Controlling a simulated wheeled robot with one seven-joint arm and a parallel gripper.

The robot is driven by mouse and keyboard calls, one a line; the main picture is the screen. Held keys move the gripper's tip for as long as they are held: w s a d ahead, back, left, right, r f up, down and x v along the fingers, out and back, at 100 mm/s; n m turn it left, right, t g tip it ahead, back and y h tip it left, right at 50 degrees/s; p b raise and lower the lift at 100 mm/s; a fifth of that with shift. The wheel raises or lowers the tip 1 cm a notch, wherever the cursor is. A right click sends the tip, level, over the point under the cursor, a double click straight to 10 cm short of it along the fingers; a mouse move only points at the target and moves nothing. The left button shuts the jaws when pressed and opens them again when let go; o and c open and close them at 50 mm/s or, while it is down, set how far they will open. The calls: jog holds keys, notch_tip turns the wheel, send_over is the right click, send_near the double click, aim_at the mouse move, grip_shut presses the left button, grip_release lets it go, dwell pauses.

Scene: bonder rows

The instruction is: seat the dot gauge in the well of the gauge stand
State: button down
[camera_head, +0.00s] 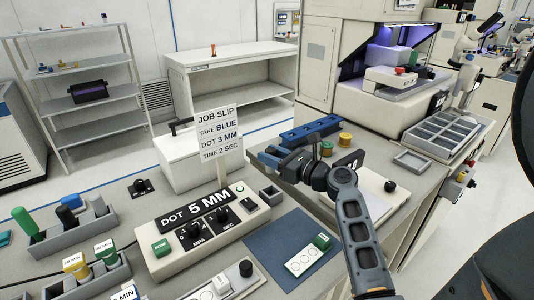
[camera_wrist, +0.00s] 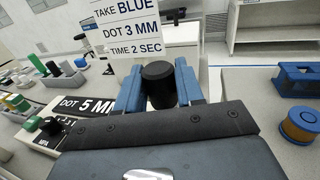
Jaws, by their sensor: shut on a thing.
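My gripper (camera_wrist: 160,88) is shut on a black round-topped cylinder (camera_wrist: 158,80), which I take to be the dot gauge. It is upright between the blue fingers, and its lower end is hidden in the wrist view. In the head view my gripper (camera_head: 270,157) is above the bench, right of the job slip, and hides most of what it holds. A small grey block with a dark square opening (camera_head: 271,195), which looks like the gauge stand, is on the bench below the gripper, beside the control box. The gauge is apart from it. The block is not clear in the wrist view.
The job slip (camera_head: 220,133) stands close left of the gripper. The control box reading DOT 5 MM (camera_head: 205,232) is below left. A blue rack (camera_head: 310,131) and spools (camera_head: 345,140) are behind right. A blue mat (camera_head: 277,243) with a white card (camera_head: 303,260) lies in front.

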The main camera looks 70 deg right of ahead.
aim_at(274, 171)
jog(key=shift+s+p, duration=0.1)
jog(key=shift+p, duration=0.25)
jog(key=shift+f+b, duration=1.55)
jog(key=shift+f, duration=0.85)
jog(key=shift+f+b, duration=0.6)
jog(key=shift+f, duration=1)
jog(key=shift+f, duration=0.35)
jog(key=shift+f+b, duration=0.3)
jog(key=shift+b, duration=0.05)
